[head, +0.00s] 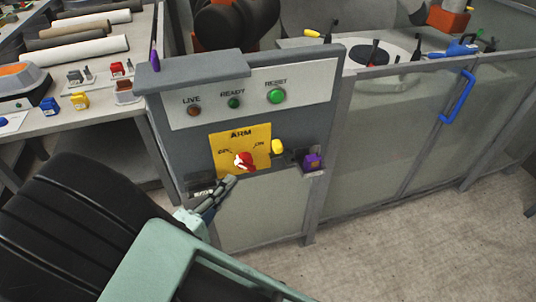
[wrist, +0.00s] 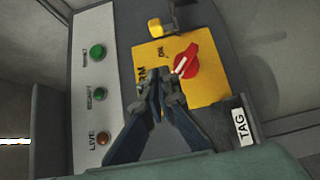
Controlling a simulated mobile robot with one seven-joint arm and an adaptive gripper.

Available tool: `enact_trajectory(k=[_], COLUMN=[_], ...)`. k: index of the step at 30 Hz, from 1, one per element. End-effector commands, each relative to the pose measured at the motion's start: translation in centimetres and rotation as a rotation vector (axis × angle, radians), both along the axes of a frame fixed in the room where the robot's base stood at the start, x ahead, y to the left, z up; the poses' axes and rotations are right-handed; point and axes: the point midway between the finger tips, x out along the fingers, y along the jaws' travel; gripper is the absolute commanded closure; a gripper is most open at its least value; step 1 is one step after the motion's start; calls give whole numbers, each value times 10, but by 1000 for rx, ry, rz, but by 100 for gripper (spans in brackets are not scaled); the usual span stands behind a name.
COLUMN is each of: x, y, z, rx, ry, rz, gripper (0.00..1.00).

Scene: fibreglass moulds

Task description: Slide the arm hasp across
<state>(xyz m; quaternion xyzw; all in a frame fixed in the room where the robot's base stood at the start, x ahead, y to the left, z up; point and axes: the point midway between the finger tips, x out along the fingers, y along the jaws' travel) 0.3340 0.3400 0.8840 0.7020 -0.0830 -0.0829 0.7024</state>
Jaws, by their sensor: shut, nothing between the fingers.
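The yellow ARM plate (head: 255,139) with a red rotary switch (head: 243,160) sits on the grey control panel; in the wrist view the red switch (wrist: 190,60) has a white pointer line. A small yellow block (head: 278,146), seemingly the hasp's grip, is at the plate's right edge; it also shows at the top of the wrist view (wrist: 156,27). A purple padlock (head: 313,161) hangs or rests right of and below it. My gripper (head: 229,181) is shut and empty, below the red switch; in the wrist view its tips (wrist: 161,76) overlap the plate.
A label strip with LIVE, READY and a green RESET button (head: 277,96) is above the plate. A TAG holder (wrist: 241,125) is at the panel's lower left. A fence with a blue handle (head: 458,97) stands right. A bench with rolls (head: 75,54) is left.

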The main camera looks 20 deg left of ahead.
Motion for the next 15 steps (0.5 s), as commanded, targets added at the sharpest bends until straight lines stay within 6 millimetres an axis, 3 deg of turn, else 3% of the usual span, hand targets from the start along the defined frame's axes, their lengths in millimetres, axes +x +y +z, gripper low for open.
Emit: enact_trajectory(k=[10,15], x=[1,17], y=[0,-5], z=[0,1], rx=[0,0], ry=[0,-1], rz=[0,-2], gripper=[100,100])
